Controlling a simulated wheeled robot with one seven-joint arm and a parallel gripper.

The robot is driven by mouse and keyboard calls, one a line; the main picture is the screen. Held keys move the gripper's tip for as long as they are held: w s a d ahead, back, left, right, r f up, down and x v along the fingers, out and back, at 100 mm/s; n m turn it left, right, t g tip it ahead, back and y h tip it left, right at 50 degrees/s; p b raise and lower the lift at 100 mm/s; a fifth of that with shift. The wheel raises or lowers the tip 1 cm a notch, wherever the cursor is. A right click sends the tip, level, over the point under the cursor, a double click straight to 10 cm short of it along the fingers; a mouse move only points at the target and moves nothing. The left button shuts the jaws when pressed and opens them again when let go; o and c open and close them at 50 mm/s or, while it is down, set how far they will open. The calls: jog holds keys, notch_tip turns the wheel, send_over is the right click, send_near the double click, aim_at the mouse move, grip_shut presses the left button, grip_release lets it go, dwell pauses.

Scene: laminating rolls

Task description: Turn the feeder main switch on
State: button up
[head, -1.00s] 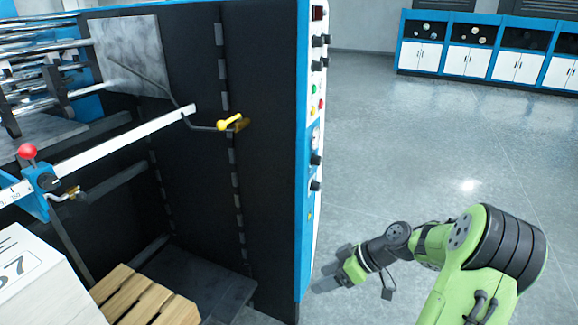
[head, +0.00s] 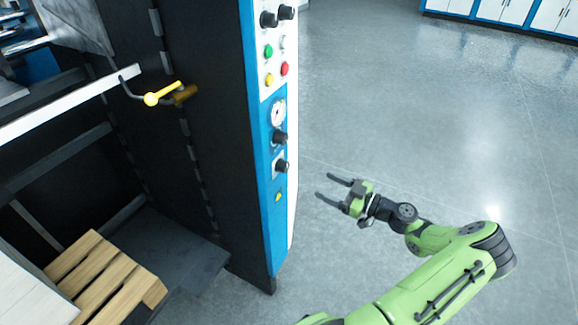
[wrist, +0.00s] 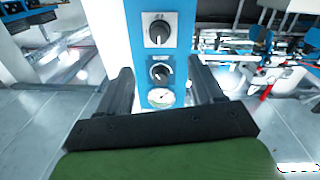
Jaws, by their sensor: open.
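The feeder's control panel (head: 268,130) is a narrow blue and white upright strip. Low on it, a black rotary switch on a white plate (head: 281,166) looks like the main switch, though its label is unreadable. It also shows in the wrist view (wrist: 158,31), beyond another black knob (wrist: 160,73) and a round gauge (wrist: 161,97). My gripper (head: 325,187) is open and empty, to the right of the panel and apart from it. Its two fingers point at the panel, framing the lower knobs in the wrist view (wrist: 161,80).
Green, yellow and red (head: 284,69) buttons and more knobs sit higher on the panel. A yellow-handled crank (head: 163,95) sticks out on the machine's left side, above a wooden pallet (head: 100,275). The grey floor (head: 400,120) right of the panel is clear.

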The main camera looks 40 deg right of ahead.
aim_at(287, 168)
jog(key=x, duration=1.3)
jog(key=shift+w+f+b, duration=0.1)
jog(key=shift+w+b, duration=0.05)
jog(key=shift+b, duration=0.25)
jog(key=c, duration=1.1)
jog(key=shift+o, duration=0.2)
jog(key=shift+m, duration=0.3)
jog(key=m, duration=0.4)
jog(key=shift+d+p, duration=0.1)
jog(key=shift+p, duration=0.2)
jog(key=m+p, duration=0.1)
jog(key=m, duration=0.3)
jog(key=shift+m+g, duration=0.4)
jog(key=m+p, duration=0.1)
jog(key=m, duration=0.3)
jog(key=shift+d+m+y+p, duration=0.1)
jog(key=shift+m+y+p, duration=0.25)
jog(key=shift+m, duration=1.55)
